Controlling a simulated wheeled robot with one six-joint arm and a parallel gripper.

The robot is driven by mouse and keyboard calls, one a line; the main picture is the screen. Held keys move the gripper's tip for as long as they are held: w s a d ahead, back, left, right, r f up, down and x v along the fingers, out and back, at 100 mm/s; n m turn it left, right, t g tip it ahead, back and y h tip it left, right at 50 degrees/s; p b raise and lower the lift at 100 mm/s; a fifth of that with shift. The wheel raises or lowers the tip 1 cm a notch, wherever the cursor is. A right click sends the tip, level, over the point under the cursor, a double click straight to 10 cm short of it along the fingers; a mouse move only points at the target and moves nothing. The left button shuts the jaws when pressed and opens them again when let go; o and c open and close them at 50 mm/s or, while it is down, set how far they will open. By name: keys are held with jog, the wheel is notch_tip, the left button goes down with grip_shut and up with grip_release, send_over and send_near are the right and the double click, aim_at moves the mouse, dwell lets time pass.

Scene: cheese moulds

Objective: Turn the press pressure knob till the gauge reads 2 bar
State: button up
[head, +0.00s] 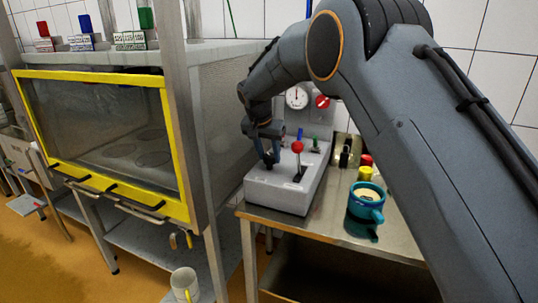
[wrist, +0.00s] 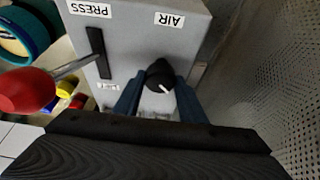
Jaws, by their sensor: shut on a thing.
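A black knob (wrist: 160,74) with a white pointer mark sits on the grey control box (head: 283,190), near a label reading AIR. My gripper (wrist: 161,98) has its two blue fingers on either side of the knob and is shut on it. In the wrist view the white mark points to the lower right. In the head view my gripper (head: 268,160) reaches down to the left part of the box top and mostly hides the knob. The round white gauge (head: 296,97) is on the panel behind; its needle is too small to read.
A red-ball lever (head: 297,147) stands just right of my gripper, in a slot near the PRESS label. A red valve handle (head: 322,101) is beside the gauge. A yellow-framed cabinet (head: 110,77) is at left.

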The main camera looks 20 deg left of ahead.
jog(key=o, duration=1)
jog(key=b+v, duration=0.2)
jog(key=v, duration=0.5)
jog(key=shift+s+r, duration=0.15)
jog(key=shift+r, duration=0.25)
